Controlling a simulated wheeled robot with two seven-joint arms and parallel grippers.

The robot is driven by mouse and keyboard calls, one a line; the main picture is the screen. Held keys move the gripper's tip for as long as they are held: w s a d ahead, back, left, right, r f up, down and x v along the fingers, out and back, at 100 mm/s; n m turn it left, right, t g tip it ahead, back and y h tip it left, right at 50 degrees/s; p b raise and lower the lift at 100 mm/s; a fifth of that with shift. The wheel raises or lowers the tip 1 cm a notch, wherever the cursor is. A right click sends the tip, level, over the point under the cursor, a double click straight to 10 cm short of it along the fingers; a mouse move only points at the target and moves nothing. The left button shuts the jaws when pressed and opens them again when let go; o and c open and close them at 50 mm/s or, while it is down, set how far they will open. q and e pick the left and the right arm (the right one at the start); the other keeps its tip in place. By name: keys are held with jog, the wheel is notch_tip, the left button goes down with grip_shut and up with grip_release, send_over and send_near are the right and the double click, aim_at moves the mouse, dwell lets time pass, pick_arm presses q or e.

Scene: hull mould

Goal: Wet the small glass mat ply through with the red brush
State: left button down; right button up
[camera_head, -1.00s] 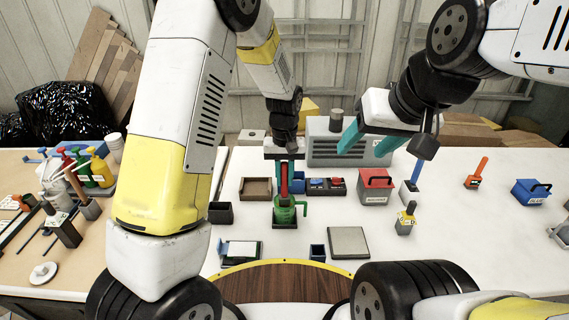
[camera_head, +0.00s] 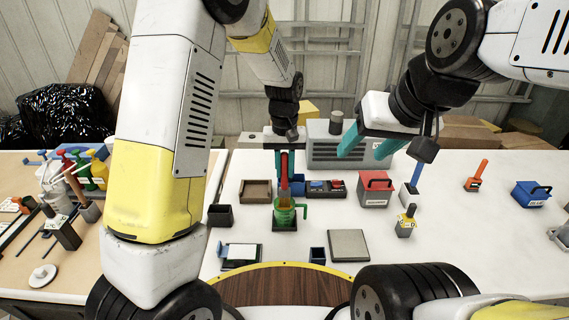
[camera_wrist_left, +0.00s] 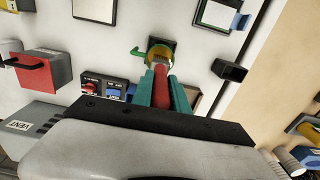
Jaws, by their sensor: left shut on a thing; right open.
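My left gripper (camera_head: 284,178) is shut on the red brush (camera_head: 284,170), which points down over the green-handled cup (camera_head: 285,212). The cup holds something amber and also shows in the left wrist view (camera_wrist_left: 158,52), just beyond the brush's end (camera_wrist_left: 160,78). I cannot tell whether the bristles are inside the cup or just above it. A white sheet (camera_head: 241,251) on a dark tray at front left looks like the glass mat ply, but I cannot be sure. My right gripper (camera_head: 367,143) is open and empty, above the back right of the table.
A black box (camera_head: 220,215), a brown tray (camera_head: 256,190), a red-lidded box (camera_head: 376,190) and a yellow-topped tool (camera_head: 407,220) stand around. The right front of the table is mostly clear.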

aim_at(284, 153)
pick_arm(q)
jog(key=shift+r, duration=2.3)
jog(key=shift+r, duration=1.5)
jog(key=shift+f, duration=0.1)
